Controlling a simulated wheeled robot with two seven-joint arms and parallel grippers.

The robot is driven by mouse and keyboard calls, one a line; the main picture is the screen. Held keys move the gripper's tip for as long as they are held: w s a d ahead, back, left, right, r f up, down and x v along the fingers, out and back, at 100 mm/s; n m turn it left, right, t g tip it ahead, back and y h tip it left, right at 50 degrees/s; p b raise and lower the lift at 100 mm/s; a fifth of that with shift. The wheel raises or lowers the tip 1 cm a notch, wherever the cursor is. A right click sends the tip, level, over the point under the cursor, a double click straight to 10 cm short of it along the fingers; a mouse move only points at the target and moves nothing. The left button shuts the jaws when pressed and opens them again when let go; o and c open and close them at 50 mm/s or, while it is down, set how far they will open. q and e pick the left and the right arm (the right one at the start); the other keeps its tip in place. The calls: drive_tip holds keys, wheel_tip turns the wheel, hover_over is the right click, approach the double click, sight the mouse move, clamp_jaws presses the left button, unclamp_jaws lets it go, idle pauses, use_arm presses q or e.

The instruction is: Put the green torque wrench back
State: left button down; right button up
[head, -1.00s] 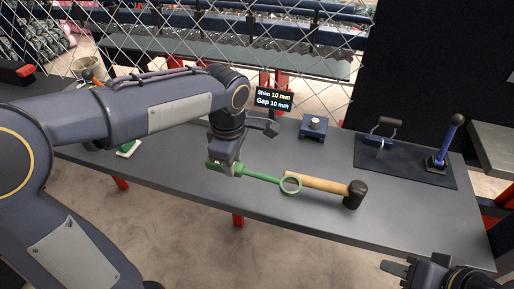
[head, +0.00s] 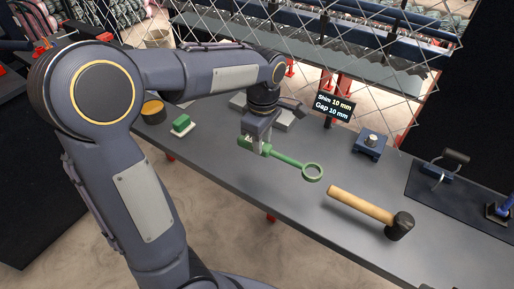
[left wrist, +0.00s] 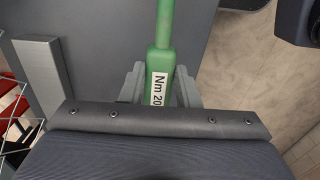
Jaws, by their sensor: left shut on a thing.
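The green torque wrench (head: 288,160) has a ring end and a thick handle. My left gripper (head: 254,146) is shut on its handle and holds it over the grey table; how high is hard to tell. The ring end points right, towards the mallet. In the left wrist view the green handle (left wrist: 161,62) with a white "Nm 20" label lies between the two fingers (left wrist: 160,88). My right gripper does not show in the head view now.
A wooden-handled mallet (head: 364,207) lies on the grey table (head: 250,190). Behind are a "Shim 10 mm / Gap 10 mm" display (head: 333,107), a blue block fixture (head: 369,143) and a dark mat (head: 452,200). A green-and-white block (head: 182,124) sits left. Chain-link mesh hangs behind.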

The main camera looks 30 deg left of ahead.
use_arm(q)
drive_tip(key=w+a+f, duration=0.1)
drive_tip(key=a+f, duration=0.1)
drive_tip(key=f, duration=0.1)
drive_tip(key=w+a+f, duration=0.1)
drive_tip(key=a+f, duration=0.1)
drive_tip(key=shift+w+f, duration=0.15)
drive_tip(key=shift+w, duration=0.2)
drive_tip(key=f, duration=0.2)
drive_tip(key=f+p, duration=0.1)
drive_tip(key=shift+w+a+f, duration=0.25)
drive_tip(key=shift+a+f, duration=0.05)
drive_tip(key=shift+a, duration=0.1)
drive_tip(key=c, duration=1.1)
unclamp_jaws()
